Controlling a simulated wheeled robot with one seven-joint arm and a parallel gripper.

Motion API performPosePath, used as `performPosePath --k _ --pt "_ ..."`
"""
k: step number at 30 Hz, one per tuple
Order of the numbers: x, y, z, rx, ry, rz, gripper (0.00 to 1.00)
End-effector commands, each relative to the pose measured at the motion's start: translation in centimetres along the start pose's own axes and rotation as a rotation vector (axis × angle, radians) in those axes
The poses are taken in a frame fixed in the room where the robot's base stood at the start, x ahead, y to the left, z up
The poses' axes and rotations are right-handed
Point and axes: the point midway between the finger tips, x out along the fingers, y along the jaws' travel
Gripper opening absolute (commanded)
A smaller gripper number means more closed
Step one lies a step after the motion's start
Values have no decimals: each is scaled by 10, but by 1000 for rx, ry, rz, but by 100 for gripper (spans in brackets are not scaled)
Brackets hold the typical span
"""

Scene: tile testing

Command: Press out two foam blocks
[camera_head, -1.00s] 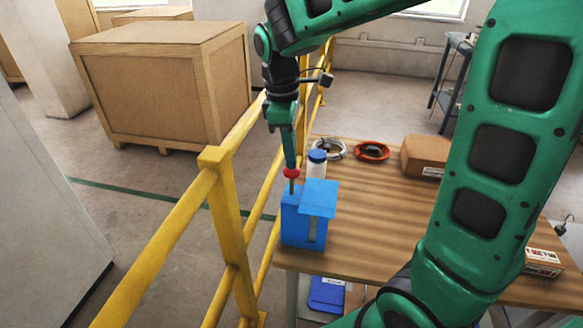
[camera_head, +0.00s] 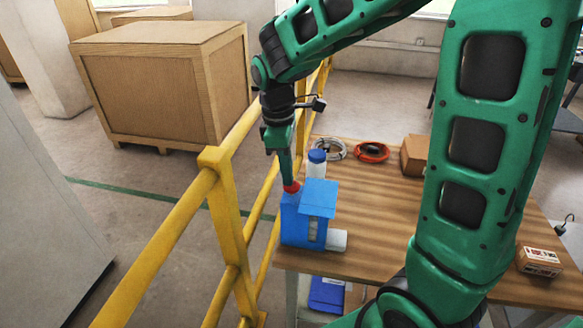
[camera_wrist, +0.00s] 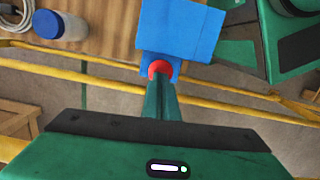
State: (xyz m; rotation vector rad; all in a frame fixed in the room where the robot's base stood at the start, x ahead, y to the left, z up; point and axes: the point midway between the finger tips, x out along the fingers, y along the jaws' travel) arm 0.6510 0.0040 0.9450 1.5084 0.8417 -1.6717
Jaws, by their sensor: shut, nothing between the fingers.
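A blue box-shaped press (camera_head: 297,232) stands at the table's left front corner, with a blue flap or plate (camera_head: 319,198) at its top right and a narrow grey window in its front. A red knob (camera_head: 292,188) sits low on its top left; it also shows in the wrist view (camera_wrist: 160,68). My gripper (camera_head: 286,178) is shut and empty, pointing down with its tips on or just above the knob. A white block (camera_head: 337,240), seemingly foam, lies on the table against the press's lower right side. The inside of the press is mostly hidden.
A white bottle with a blue cap (camera_head: 316,160) stands behind the press. Cable coils (camera_head: 371,152) and a cardboard box (camera_head: 413,156) lie farther back. A yellow railing (camera_head: 228,230) runs close along the left. A small box (camera_head: 539,262) sits at right. The table's middle is clear.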

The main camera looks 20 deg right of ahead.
Motion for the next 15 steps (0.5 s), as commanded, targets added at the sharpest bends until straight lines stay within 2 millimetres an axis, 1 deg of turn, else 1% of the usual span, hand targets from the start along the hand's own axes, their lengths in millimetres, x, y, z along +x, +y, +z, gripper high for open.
performPosePath --k 1,3,5,15 --pt "-3 0 -7 -4 2 1 0" --pt "-6 0 -16 -5 2 2 0" --pt "-9 0 -20 -4 2 1 0" --pt "-11 0 -21 -1 1 1 0"
